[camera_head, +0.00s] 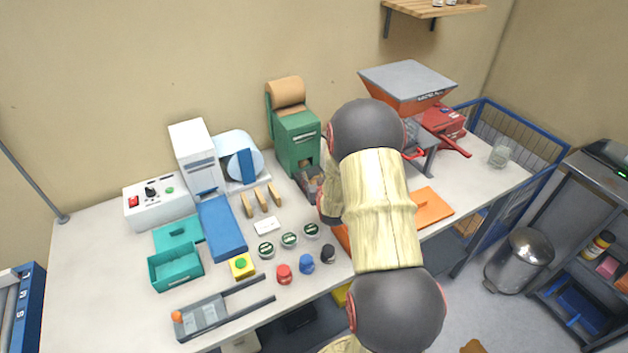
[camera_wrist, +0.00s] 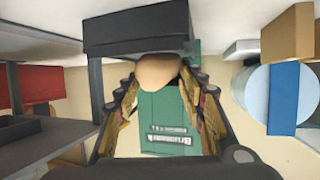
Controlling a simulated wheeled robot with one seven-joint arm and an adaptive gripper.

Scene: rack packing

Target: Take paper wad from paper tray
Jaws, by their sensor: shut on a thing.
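The paper wad (camera_wrist: 158,72) is a smooth tan lump in the wrist view. My gripper (camera_wrist: 160,80) has a finger on each side of the wad and is shut on it. The dark paper tray (camera_wrist: 135,28) is right beside the wad, which partly overlaps its edge in the picture. I cannot tell whether they touch. In the head view the paper tray (camera_head: 309,181) sits at the foot of the green paper machine (camera_head: 297,140), partly hidden by my arm. My gripper is hidden behind my arm there.
A brown paper roll (camera_head: 286,92) sits on top of the green machine. An orange-hopper machine (camera_head: 408,88) stands right of my arm. Several small jars, wooden blocks and a blue mat (camera_head: 222,228) lie left of it.

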